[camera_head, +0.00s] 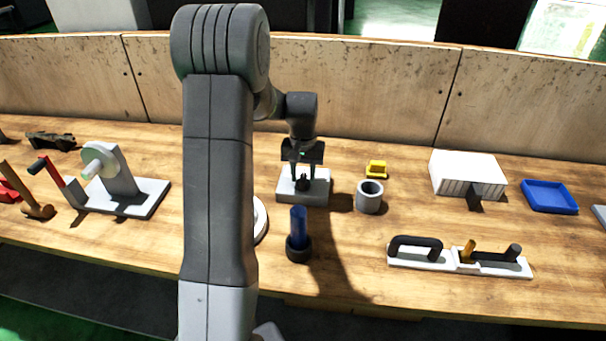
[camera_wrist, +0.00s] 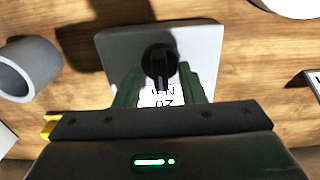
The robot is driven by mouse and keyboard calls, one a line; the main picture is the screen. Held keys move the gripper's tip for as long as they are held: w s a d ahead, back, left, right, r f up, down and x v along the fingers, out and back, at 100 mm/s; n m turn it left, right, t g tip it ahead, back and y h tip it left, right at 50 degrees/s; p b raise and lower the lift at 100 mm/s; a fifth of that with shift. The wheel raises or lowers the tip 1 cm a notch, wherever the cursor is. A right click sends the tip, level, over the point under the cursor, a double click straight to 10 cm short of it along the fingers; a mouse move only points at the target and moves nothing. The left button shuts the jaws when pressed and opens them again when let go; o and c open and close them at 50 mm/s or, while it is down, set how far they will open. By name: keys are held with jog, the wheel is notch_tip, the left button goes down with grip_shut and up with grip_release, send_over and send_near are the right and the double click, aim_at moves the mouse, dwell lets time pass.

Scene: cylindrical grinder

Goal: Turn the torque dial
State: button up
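The torque dial is a black knob (camera_wrist: 160,60) on a light grey block (camera_wrist: 120,45), with a pointer bar and a white label (camera_wrist: 162,97) with printed marks. The dial also shows in the head view (camera_head: 302,185), on its block (camera_head: 318,196) at the middle of the bench. My gripper (camera_head: 304,172) points down over the block. In the wrist view, my gripper (camera_wrist: 162,84) has its two green fingers apart, one on each side of the dial's lower part. Gaps show between the fingers and the knob, so it holds nothing. Fingertip height relative to the knob is hard to tell.
A grey cup (camera_head: 369,198) and a small yellow block (camera_head: 376,169) stand right of the dial block. A blue cylinder in a black base (camera_head: 299,240) stands in front. A white box (camera_head: 467,174) and blue tray (camera_head: 549,196) are farther right. A wooden panel (camera_head: 360,95) stands behind.

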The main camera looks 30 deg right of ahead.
aim_at(303, 177)
notch_tip(303, 177, up, 14)
jog(key=shift+f+b, duration=0.15)
jog(key=shift+b, duration=0.3)
jog(key=shift+f, duration=0.1)
dwell(0.6)
notch_tip(303, 177, down, 14)
jog(key=shift+r+p, duration=0.15)
jog(key=shift+p, duration=0.3)
jog(key=shift+r, duration=0.15)
